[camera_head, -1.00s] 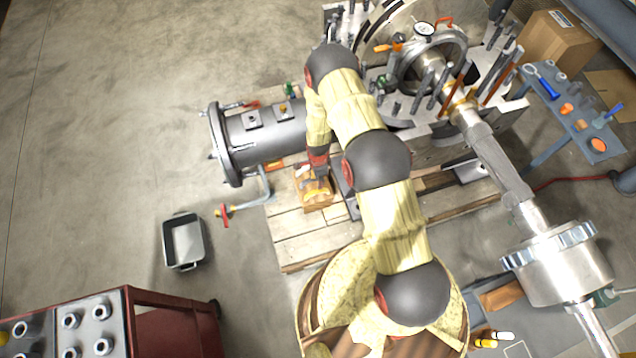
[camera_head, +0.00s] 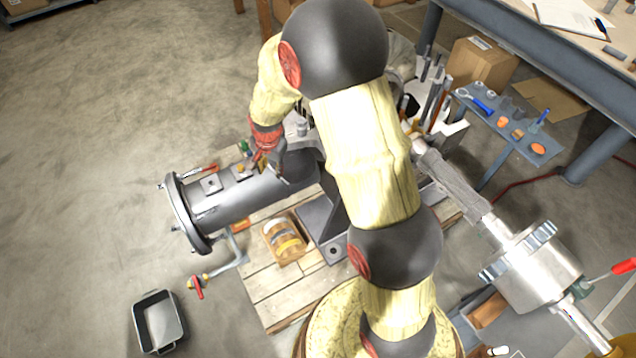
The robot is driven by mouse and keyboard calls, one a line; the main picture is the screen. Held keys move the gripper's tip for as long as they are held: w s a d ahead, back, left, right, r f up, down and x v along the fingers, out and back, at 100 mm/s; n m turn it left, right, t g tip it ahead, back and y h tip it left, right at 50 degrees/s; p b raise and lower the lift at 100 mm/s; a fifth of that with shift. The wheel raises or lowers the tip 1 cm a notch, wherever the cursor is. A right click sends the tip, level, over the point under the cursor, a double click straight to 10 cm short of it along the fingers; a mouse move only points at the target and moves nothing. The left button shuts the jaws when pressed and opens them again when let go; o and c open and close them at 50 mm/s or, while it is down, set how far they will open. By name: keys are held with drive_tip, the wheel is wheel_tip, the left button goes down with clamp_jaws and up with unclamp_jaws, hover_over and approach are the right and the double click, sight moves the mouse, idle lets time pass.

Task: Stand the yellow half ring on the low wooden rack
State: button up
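The low wooden rack (camera_head: 269,242) sits on the pallet, right of the grey cylinder. A yellow half ring (camera_head: 289,246) is at the rack, towards its lower end, beside a pale grey-white curved piece (camera_head: 279,231). It appears to stand in the rack, but its exact seating is too small to tell. My gripper (camera_head: 272,166) is above and beyond the rack, apart from it, near the right end of the cylinder. It is dark and seen from above. Its fingers are small and partly merge with dark parts behind, so whether it is open is unclear.
A bent pipe with a red handle (camera_head: 198,287) and a grey tray (camera_head: 160,322) are at lower left. The wooden pallet (camera_head: 262,287) has bare boards in front of the rack.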

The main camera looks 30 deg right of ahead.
drive_tip(key=s+r+n+t, duration=0.1)
drive_tip(key=s+r+n, duration=0.1)
drive_tip(key=s+r, duration=0.35)
drive_tip(key=s+r+n, duration=0.2)
drive_tip(key=s+r, duration=0.1)
drive_tip(key=r, duration=0.6)
drive_tip(key=s+r+n+t, duration=0.1)
drive_tip(key=s+r, duration=0.3)
drive_tip(key=r, duration=0.3)
drive_tip(key=s+r+n, duration=0.3)
drive_tip(key=s, duration=0.5)
drive_tip(key=s+r+n+t, duration=0.1)
drive_tip(key=s+r+n, duration=0.2)
drive_tip(key=s, duration=0.5)
drive_tip(key=shift+s+r, duration=0.4)
drive_tip(key=shift+r, duration=0.1)
